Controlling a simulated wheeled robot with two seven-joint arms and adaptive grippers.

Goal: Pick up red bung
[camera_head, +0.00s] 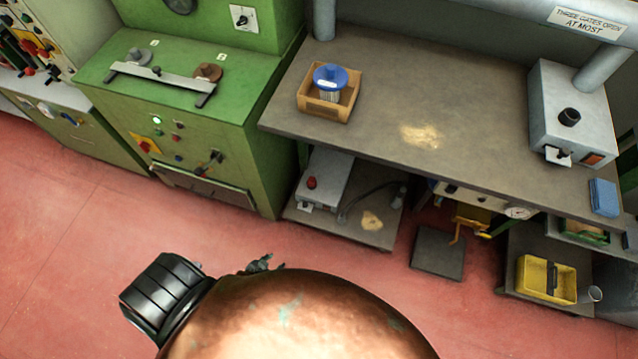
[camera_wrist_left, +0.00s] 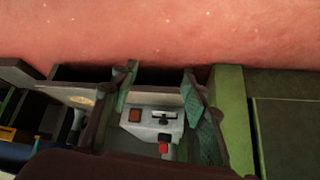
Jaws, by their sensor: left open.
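A small red round piece, which looks like the red bung (camera_head: 311,182), sits on top of a grey switch box (camera_head: 328,176) on the low shelf under the bench. In the left wrist view, the red piece (camera_wrist_left: 164,148) shows beyond the gap between my fingers, on the grey box (camera_wrist_left: 148,122). My left gripper (camera_head: 263,264) is mostly hidden behind my arm in the head view. Its two green-padded fingers (camera_wrist_left: 160,82) stand apart and empty in the left wrist view, short of the box. My right gripper is in neither view.
A grey bench top (camera_head: 375,75) overhangs the low shelf (camera_head: 350,232). A green cabinet (camera_head: 262,165) stands to the left. A hose-like piece (camera_head: 362,200) lies right of the box. The red floor (camera_head: 60,230) in front is clear. A yellow tray (camera_head: 532,280) is at right.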

